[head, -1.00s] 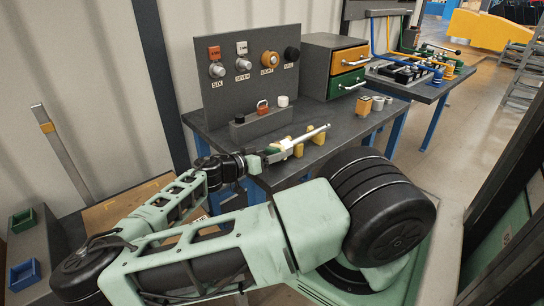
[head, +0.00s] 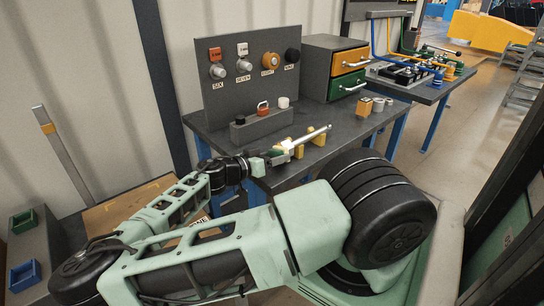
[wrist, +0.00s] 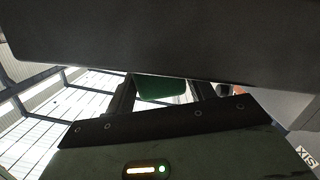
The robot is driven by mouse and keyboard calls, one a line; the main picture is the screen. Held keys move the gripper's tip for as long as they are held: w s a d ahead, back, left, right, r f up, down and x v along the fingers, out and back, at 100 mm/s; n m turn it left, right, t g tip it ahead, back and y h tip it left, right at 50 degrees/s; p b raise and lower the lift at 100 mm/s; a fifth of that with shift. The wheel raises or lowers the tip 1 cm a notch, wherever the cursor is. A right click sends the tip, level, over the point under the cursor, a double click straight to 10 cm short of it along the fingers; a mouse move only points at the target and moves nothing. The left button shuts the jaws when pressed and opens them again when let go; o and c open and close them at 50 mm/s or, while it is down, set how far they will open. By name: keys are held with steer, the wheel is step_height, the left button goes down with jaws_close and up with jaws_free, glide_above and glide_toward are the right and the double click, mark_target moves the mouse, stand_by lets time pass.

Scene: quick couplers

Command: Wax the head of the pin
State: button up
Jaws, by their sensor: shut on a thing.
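A long silver pin (head: 312,135) rests on yellow support blocks (head: 318,139) near the front of the grey bench. It slopes up to the right in the picture, with its rounded end at the upper right. My gripper (head: 277,156) is at the pin's near left end, level with the blocks. In the wrist view it is shut on a green piece (wrist: 162,88), probably the wax, between its two dark fingers. A big dark surface fills the top of that view. Whether the green piece touches the pin is too small to tell.
A grey panel (head: 225,98) with several labelled knobs stands behind. In front of it is a dark block (head: 255,125) with a red-handled item and a white cup. A drawer cabinet (head: 318,70) and small cylinders (head: 378,105) stand right. Bare bench lies beyond the pin.

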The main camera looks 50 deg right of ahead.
steer(key=shift+a, duration=0.1)
steer(key=shift+w+a+f+b, duration=0.1)
steer(key=shift+w+a+b, duration=0.1)
steer(key=shift+a, duration=0.15)
steer(key=shift+w+a+f+b, duration=0.1)
steer(key=shift+a+b, duration=0.1)
steer(key=shift+a, duration=0.15)
steer(key=shift+b+v, duration=0.55)
steer(key=shift+v, duration=1.65)
